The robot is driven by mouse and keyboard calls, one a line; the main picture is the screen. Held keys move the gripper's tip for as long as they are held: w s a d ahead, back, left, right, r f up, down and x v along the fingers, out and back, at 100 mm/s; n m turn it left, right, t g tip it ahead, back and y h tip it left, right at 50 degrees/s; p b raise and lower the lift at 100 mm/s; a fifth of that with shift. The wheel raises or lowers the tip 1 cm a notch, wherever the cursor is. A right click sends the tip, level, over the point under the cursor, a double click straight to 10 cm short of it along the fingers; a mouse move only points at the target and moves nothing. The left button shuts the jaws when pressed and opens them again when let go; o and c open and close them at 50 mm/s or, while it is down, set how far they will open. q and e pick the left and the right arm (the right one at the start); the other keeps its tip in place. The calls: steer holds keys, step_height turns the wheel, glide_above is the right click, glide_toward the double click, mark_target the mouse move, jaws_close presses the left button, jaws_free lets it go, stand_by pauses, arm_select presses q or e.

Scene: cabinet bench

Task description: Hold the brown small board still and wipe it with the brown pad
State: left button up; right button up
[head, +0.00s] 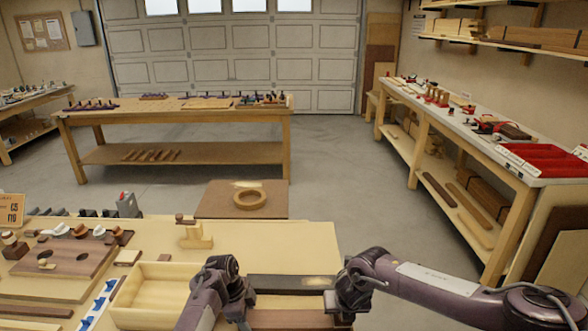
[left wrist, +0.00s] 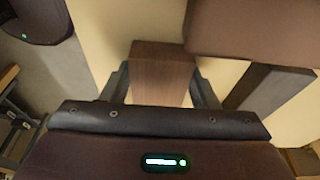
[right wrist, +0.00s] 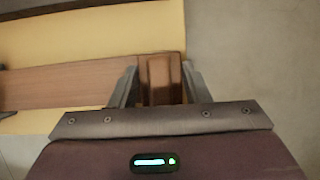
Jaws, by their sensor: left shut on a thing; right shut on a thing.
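The brown small board (head: 288,319) lies lengthwise at the near edge of the bench; it also shows in the right wrist view (right wrist: 70,88). My left gripper (head: 243,312) is shut on its left end, which shows between the fingers in the left wrist view (left wrist: 163,75). My right gripper (head: 340,310) is shut on the brown pad (right wrist: 162,78), at the right end of the board. I cannot tell whether pad and board touch. The pad is hidden behind the gripper in the head view.
A dark strip (head: 275,282) with a pale patch lies just beyond the board. An open pale wooden box (head: 150,290) stands to the left. A wooden stand (head: 195,236) is farther back. Open bench top (head: 285,245) lies behind the strip, and floor beyond the bench's right edge.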

steer(key=shift+r, duration=5.55)
arm_select(q)
steer(key=o, duration=1)
arm_select(e)
steer(key=shift+r, duration=0.1)
arm_select(q)
steer(key=p+v, duration=0.2)
steer(key=d+p+v, duration=0.1)
steer(key=p+v, duration=0.4)
steer(key=shift+d+r, duration=0.15)
steer(key=shift+d, duration=0.2)
arm_select(e)
step_height(320, 180, up, 7)
